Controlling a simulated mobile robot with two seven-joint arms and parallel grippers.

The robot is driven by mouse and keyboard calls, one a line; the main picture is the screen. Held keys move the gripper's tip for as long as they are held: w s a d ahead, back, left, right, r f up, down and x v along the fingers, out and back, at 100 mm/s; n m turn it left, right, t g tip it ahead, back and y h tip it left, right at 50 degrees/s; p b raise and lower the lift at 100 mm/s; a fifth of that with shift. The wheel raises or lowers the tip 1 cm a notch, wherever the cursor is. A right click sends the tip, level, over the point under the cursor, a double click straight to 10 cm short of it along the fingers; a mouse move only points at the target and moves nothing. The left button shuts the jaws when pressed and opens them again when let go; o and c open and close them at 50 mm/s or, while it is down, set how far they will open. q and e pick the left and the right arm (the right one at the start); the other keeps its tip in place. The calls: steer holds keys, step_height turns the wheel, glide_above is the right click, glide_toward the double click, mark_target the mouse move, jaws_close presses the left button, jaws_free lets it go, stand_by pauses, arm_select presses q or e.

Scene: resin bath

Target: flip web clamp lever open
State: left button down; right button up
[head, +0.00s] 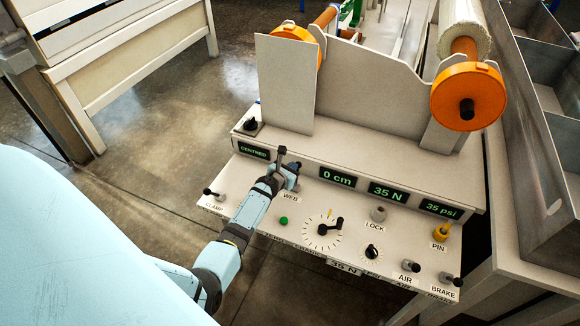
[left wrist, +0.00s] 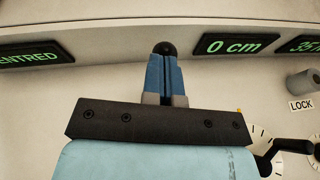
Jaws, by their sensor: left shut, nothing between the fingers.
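The web clamp lever (head: 282,151) is a dark lever with a black knob, standing upright on the sloped control panel (head: 262,206) above the WEB label. My left gripper (head: 290,170) is at the lever, with its fingers shut and nothing held between them. In the left wrist view, the blue fingers (left wrist: 165,72) lie together, and the lever's round black knob (left wrist: 165,48) shows just past their tips. I cannot tell whether they touch. The gripper hides the lever's base. My right gripper is not in view.
Close by are a green button (head: 284,221), a dial with a black handle (head: 330,227), a LOCK knob (head: 378,213) and a small lever (head: 212,193) at the left. Several green displays line the panel's back. Orange rollers (head: 468,96) stand behind. Open floor lies left.

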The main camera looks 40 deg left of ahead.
arm_select(q)
steer(key=shift+w+a+f+b, duration=0.1)
steer(key=shift+w+a+b, duration=0.1)
steer(key=shift+w, duration=0.55)
steer(key=shift+w+a+b, duration=0.15)
steer(key=shift+w+b, duration=0.05)
steer(key=shift+w, duration=0.5)
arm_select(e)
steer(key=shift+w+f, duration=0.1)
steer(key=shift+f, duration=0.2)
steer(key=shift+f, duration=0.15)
